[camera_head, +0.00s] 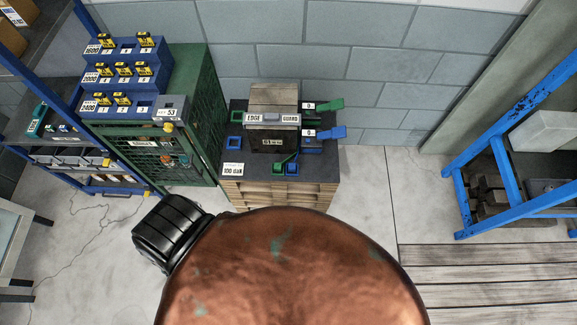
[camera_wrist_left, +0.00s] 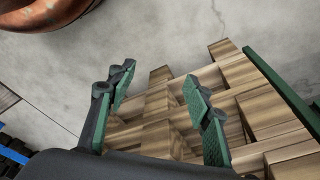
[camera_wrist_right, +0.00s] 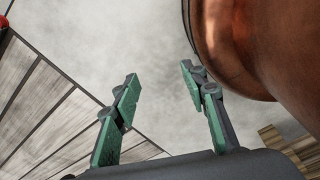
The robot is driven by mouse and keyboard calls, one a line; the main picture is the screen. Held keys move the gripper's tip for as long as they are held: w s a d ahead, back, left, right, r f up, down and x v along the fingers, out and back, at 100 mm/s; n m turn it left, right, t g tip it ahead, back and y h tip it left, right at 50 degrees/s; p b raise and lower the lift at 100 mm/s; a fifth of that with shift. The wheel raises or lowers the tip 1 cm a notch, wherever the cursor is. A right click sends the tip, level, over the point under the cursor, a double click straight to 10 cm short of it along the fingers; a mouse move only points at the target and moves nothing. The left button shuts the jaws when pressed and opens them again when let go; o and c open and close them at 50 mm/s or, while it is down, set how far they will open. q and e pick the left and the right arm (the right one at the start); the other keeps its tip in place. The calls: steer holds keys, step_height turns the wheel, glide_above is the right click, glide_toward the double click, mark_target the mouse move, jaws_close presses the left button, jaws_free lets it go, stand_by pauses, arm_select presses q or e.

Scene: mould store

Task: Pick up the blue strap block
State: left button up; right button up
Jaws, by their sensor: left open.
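In the head view, a blue piece with a flat tongue (camera_head: 325,133) sticks out at the right of the dark top of the wooden pallet stack (camera_head: 274,194). A blue square frame (camera_head: 234,143) lies at its left and a small blue piece (camera_head: 292,168) near its front. I cannot tell which blue piece is the strap block. My left gripper (camera_wrist_left: 157,85) is open and empty, with pallet wood beyond its fingers. My right gripper (camera_wrist_right: 160,80) is open and empty above bare floor. Neither gripper shows in the head view.
An edge guard stand (camera_head: 273,119) rises mid-stack, with a green tongued piece (camera_head: 322,105) beside it. A green mesh cabinet (camera_head: 205,120) stands close on the left, a blue rack (camera_head: 520,122) at the right. A copper-coloured rounded form hides the lower middle. Floor (camera_head: 365,185) right of the stack is clear.

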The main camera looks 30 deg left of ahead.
arm_select(q)
steer(key=w+d+r+m+t+h+b, duration=0.1)
steer(key=w+d+r, duration=0.3)
steer(key=w+r, duration=0.45)
steer(key=w+d+r+m+h+b, duration=0.1)
steer(key=w+d+r, duration=0.35)
steer(key=w, duration=0.65)
steer(key=w+d+r+m+g+h+b, duration=0.1)
steer(key=d+r+m, duration=0.2)
steer(key=d+r, duration=0.45)
steer(key=d+r+m+g+h+b, duration=0.1)
steer(key=d+r+m, duration=0.35)
steer(key=r, duration=0.55)
steer(key=g+y, duration=0.1)
steer(key=y, duration=0.3)
glide_above(292, 166)
steer(key=shift+d, duration=0.15)
steer(key=shift+f, duration=0.3)
step_height(292, 166, down, 7)
steer(key=shift+w+r+b, duration=0.1)
steer(key=shift+b, duration=0.65)
arm_select(e)
step_height(292, 166, down, 6)
steer(key=s+d, duration=0.1)
steer(key=s, duration=0.1)
